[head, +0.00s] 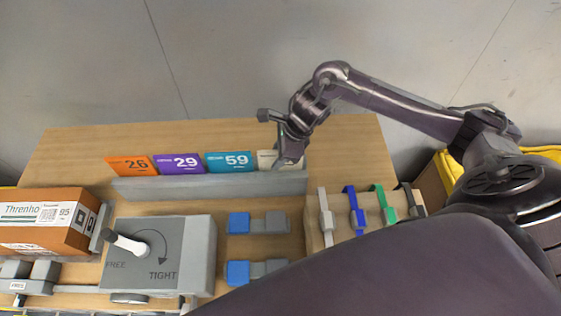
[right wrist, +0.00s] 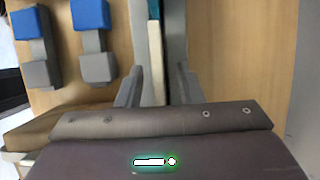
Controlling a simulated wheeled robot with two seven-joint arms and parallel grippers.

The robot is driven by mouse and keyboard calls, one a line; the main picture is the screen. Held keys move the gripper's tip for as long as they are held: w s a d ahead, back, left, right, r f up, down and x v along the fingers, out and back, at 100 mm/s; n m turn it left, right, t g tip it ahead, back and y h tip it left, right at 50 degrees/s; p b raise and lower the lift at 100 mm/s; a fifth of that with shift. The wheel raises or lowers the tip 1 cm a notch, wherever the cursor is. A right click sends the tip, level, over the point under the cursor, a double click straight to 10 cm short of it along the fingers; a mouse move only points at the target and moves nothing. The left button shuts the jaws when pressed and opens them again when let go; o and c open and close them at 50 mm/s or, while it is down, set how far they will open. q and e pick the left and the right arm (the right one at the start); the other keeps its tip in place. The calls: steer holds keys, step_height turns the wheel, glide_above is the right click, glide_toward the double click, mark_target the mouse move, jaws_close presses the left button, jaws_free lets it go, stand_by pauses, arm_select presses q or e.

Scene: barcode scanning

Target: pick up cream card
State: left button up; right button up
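The cream card (head: 265,158) stands at the right end of a grey rack (head: 212,187) in the head view, partly hidden by my right gripper. My right gripper (head: 284,150) is above that end of the rack. In the right wrist view, the cream card (right wrist: 157,62) shows as a narrow upright strip running between the two fingers of the open right gripper (right wrist: 160,85). The fingers are on either side of it with gaps, and I cannot tell how far down they reach. My left gripper is not in view.
Orange (head: 131,165), purple (head: 179,163) and teal (head: 230,162) cards stand to the left in the rack. A grey box with a lever (head: 160,255), a carton (head: 45,222), blue-grey blocks (head: 258,222) and a holder with coloured straps (head: 365,215) are in front. Bare wood lies behind the rack.

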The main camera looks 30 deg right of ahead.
steer(key=shift+f, duration=0.1)
stand_by(0.3)
jaws_close()
steer(key=shift+r+p, duration=0.5)
steer(key=shift+p, duration=0.25)
step_height(320, 180, up, 7)
steer(key=b, duration=0.2)
steer(key=shift+w+f+b, duration=0.1)
steer(key=shift+f+b, duration=0.1)
steer(key=shift+b, duration=0.1)
step_height(320, 180, up, 13)
steer(key=p, duration=0.2)
steer(key=shift+p, duration=0.3)
